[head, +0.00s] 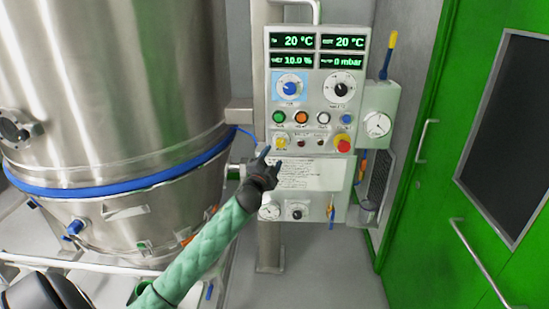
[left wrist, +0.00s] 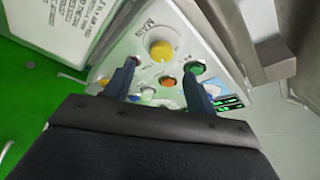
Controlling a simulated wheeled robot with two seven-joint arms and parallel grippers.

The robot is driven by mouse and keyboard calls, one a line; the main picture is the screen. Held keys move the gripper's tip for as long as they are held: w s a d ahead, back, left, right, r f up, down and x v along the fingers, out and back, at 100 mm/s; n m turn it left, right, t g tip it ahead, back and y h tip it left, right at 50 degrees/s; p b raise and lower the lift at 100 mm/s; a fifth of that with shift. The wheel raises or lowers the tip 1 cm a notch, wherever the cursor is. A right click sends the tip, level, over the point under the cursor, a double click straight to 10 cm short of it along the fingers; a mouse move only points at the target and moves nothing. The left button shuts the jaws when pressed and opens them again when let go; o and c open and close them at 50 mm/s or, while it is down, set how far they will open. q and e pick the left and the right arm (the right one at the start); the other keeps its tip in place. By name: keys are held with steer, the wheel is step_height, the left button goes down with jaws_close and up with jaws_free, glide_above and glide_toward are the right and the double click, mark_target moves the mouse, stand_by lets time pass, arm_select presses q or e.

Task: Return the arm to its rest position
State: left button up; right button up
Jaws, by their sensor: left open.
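My left arm, in a green quilted sleeve, reaches up from the bottom of the head view toward the control panel (head: 312,95). My left gripper (head: 271,157) is open and empty in front of the panel's lower part, near the yellow knob (head: 281,143). In the left wrist view the two blue-grey fingers (left wrist: 162,82) stand apart with the panel face beyond them. The yellow knob also shows there (left wrist: 161,50), past the fingertips. Whether a fingertip touches the panel, I cannot tell. My right gripper is not in view.
A large steel vessel (head: 110,80) with a blue band stands at the left. A green door (head: 425,190) with handles is at the right. The grey floor (head: 325,280) below is clear.

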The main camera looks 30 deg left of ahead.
arm_select(q)
steer(key=shift+s, duration=0.15)
steer(key=shift+a, duration=0.1)
stand_by(0.4)
step_height(320, 180, down, 17)
steer(key=n+g+y, duration=0.2)
steer(key=n+g, duration=0.4)
steer(key=g, duration=0.1)
steer(key=s+d+f+g+h, duration=0.1)
steer(key=s+d+f+g, duration=0.2)
steer(key=f, duration=0.4)
steer(key=s+d+f+n+h, duration=0.1)
steer(key=s+d+f, duration=0.3)
steer(key=f, duration=0.4)
steer(key=s+d+f+g+h, duration=0.1)
steer(key=s+d+f+g, duration=0.2)
steer(key=f, duration=0.4)
steer(key=s+d+f+g+h, duration=0.3)
steer(key=s+d+f, duration=1.3)
steer(key=s+f, duration=0.3)
steer(key=s+d+f+g, duration=0.1)
steer(key=s+d, duration=0.3)
steer(key=s, duration=0.5)
steer(key=s+d+f+g+h, duration=0.1)
steer(key=s+d+f, duration=0.3)
steer(key=s, duration=0.5)
steer(key=shift+s+f+n+g, duration=0.3)
steer(key=shift+f+g, duration=0.05)
steer(key=shift+g, duration=0.05)
